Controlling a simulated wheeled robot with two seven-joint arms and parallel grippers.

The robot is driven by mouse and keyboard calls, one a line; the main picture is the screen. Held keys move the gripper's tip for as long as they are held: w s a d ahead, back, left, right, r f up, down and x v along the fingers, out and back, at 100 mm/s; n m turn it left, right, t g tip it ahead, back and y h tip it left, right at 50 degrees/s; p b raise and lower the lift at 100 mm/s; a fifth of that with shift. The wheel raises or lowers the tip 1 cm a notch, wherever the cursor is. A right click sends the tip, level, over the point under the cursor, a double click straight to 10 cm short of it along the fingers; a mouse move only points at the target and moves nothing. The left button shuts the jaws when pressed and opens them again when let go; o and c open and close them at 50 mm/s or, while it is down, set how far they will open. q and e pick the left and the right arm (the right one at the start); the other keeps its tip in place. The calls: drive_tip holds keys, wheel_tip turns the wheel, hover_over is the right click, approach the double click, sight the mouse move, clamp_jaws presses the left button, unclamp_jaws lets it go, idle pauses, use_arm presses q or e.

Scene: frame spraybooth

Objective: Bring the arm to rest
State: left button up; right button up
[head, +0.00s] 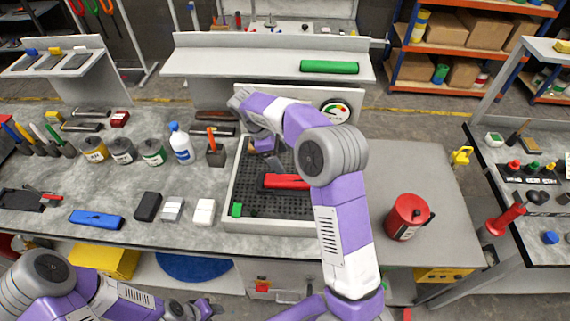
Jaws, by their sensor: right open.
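My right arm rises from the bottom of the head view and bends over the booth tray. My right gripper (272,160) points down over the tray's perforated floor, open, and I see nothing between its fingers. A red bar-shaped piece (283,182) lies in the tray just in front of it, its right end hidden behind my arm. I cannot tell whether the gripper touches anything. My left gripper (203,309) is low at the bottom left, in front of the bench; its fingers are too small and dark to read.
The booth tray (232,185) has a pale rim and a small green block (236,210) in its front left corner. Cans, a white bottle (181,143) and a tool block stand to the left. A red pot (408,217) stands to the right. A green bar (329,67) lies on the shelf behind.

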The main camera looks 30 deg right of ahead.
drive_tip(key=shift+w+a+r, duration=0.1)
drive_tip(key=shift+a+r, duration=0.05)
drive_tip(key=shift+r, duration=0.25)
